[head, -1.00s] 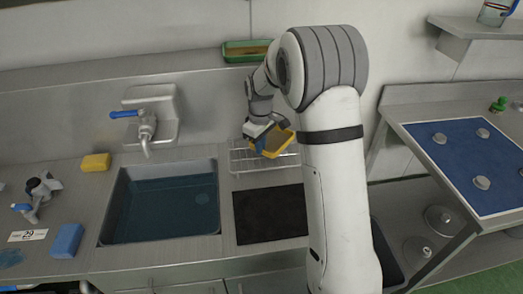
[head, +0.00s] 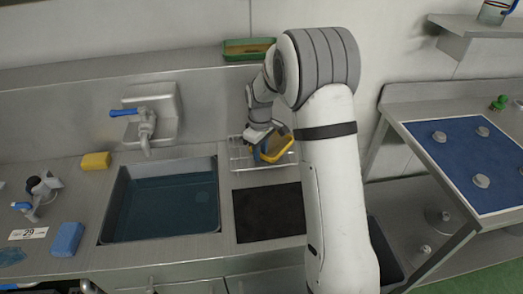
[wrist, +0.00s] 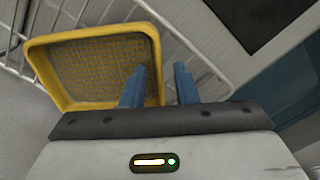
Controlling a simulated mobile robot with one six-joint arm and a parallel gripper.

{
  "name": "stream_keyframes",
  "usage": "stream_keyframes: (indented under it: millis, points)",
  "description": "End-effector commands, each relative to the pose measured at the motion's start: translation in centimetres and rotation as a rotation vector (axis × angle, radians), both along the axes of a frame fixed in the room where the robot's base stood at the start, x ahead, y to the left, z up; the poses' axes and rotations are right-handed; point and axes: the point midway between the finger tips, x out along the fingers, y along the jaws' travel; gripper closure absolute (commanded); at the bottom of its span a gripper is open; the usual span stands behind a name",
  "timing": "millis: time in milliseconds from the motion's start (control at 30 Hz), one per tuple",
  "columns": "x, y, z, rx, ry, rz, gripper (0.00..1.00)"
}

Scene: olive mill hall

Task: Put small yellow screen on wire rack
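The small yellow screen (head: 282,154) has a raised yellow rim and a fine mesh. It sits tilted at the wire rack (head: 236,164), right of the sink, partly hidden behind my gripper in the head view. My gripper (head: 262,151) is over the rack at the screen's left side. In the wrist view my gripper (wrist: 160,70) has its blue fingers apart, with the screen's (wrist: 95,65) right rim between them. A gap shows between the rim and the right finger. The rack's wires (wrist: 185,40) run behind the screen; its exact contact with them is unclear.
A sink (head: 160,205) with a blue-handled tap (head: 145,122) lies left of the rack. A dark mat (head: 268,212) lies in front. A green tray (head: 248,49) stands on the ledge behind. A yellow block (head: 95,161) and a blue block (head: 67,239) lie on the left.

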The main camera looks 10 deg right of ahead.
Motion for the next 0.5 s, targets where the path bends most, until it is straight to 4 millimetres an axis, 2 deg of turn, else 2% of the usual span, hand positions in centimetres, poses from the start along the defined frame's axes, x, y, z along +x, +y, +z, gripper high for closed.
stream_keyframes:
  millis: [167,233,500]
  points:
    - [0.0,0.0,0.9,0.001,-0.002,0.001,0.73]
    - [0.1,0.1,1.9,0.000,-0.004,0.001,0.73]
    - [0.1,0.1,7.7,0.001,-0.005,0.001,0.73]
